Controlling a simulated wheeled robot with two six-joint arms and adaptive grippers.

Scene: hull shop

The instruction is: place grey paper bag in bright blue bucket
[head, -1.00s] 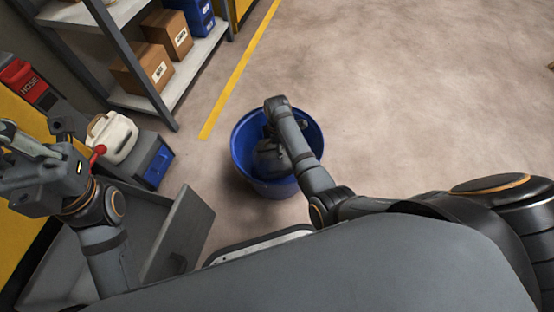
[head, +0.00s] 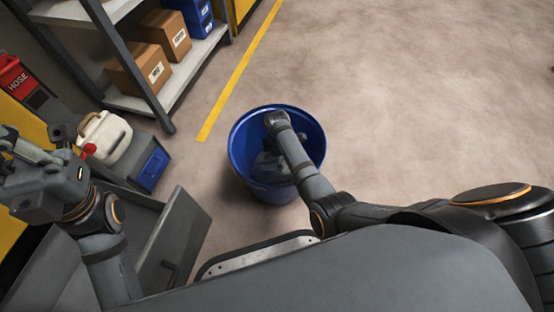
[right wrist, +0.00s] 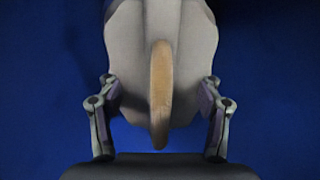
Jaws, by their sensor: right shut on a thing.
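The bright blue bucket (head: 272,192) stands on the floor in the middle of the head view. My right arm reaches over its near rim and down inside. My right gripper (right wrist: 158,100) is shut on the grey paper bag (right wrist: 128,50), one finger on each side, in the right wrist view. The bag's tan strap-like handle runs down its middle, and blue fills the background. In the head view the bag (head: 266,167) shows dimly inside the bucket, partly behind my arm. I cannot tell whether it touches the bottom. My left gripper (head: 22,150) is at the left edge, its finger opening unclear.
A shelf rack (head: 165,100) with cardboard boxes (head: 140,70) stands at upper left. A cream jug (head: 105,137) sits on a grey unit left of the bucket. An open grey drawer (head: 172,240) lies below it. The floor right of the bucket is clear.

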